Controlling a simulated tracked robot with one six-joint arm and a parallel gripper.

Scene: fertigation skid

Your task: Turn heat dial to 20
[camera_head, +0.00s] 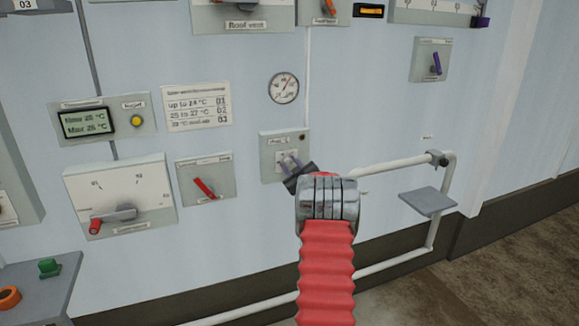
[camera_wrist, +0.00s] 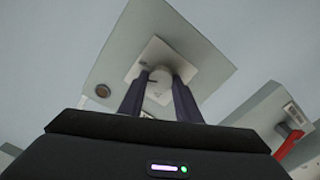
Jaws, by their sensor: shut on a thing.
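A small grey box (camera_head: 273,145) on the wall carries a pale dial; its label is too small to read. In the wrist view the dial (camera_wrist: 160,76) is a whitish round knob on a square light plate (camera_wrist: 150,54). My gripper (camera_wrist: 161,92) has one dark finger on each side of the knob and is shut on it. In the head view my gripper (camera_head: 291,166) reaches the front of the box and hides much of the dial. The dial's setting and scale numbers cannot be read.
Left of the box is a panel with a red lever (camera_head: 204,188). Further left is a larger dial panel (camera_head: 120,196) with a red-tipped handle. A round gauge (camera_head: 284,88) hangs above. A white pipe rail (camera_head: 395,163) and small grey shelf (camera_head: 428,201) stand to the right.

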